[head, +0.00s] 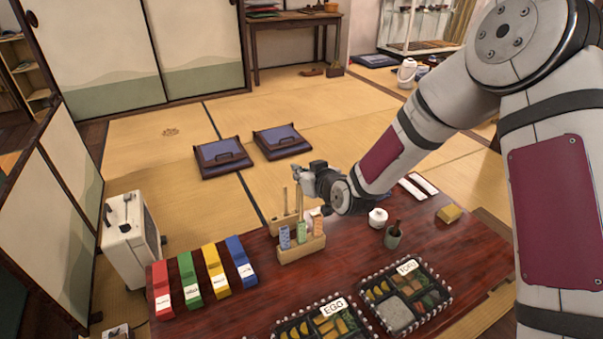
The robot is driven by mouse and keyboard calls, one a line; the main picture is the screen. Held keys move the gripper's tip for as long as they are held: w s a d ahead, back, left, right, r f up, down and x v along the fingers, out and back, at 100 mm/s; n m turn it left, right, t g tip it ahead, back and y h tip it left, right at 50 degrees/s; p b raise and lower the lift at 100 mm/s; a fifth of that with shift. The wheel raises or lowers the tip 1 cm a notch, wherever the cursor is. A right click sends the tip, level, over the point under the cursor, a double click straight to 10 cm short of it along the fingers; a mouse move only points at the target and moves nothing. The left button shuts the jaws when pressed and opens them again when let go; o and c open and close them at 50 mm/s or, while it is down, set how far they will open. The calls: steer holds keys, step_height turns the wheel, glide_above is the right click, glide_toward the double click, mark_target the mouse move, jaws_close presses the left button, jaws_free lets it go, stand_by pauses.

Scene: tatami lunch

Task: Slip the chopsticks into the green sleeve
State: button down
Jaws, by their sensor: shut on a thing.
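A light wooden holder (302,250) stands on the dark red table with upright patterned sleeves: blue (285,237), green (302,231) and orange (319,221). My gripper (299,174) is above and behind the holder, pointing left. It is shut on the chopsticks (300,198), pale and thin, which hang upright behind the green sleeve. I cannot tell whether their lower ends are inside or behind it. Another pale stick (286,200) stands upright just left of them, over a second wooden block (281,226) behind the holder.
Red (162,288), green (190,280), yellow (215,270) and blue (241,262) strips lie left on the table (262,299). Two lunch boxes (328,319) (403,297) are in front.

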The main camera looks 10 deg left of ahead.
steer(key=shift+f+b, duration=0.95)
steer(key=shift+b, duration=0.05)
stand_by(0.7)
steer(key=shift+f+b, duration=0.35)
steer(key=shift+f+b, duration=0.6)
steer(key=shift+b, duration=0.05)
steer(key=shift+f+b, duration=0.35)
steer(key=shift+f+b, duration=0.65)
stand_by(0.5)
steer(key=shift+f+b, duration=0.35)
steer(key=shift+f+b, duration=0.4)
steer(key=shift+b, duration=0.05)
steer(key=c, duration=1.2)
jaws_free()
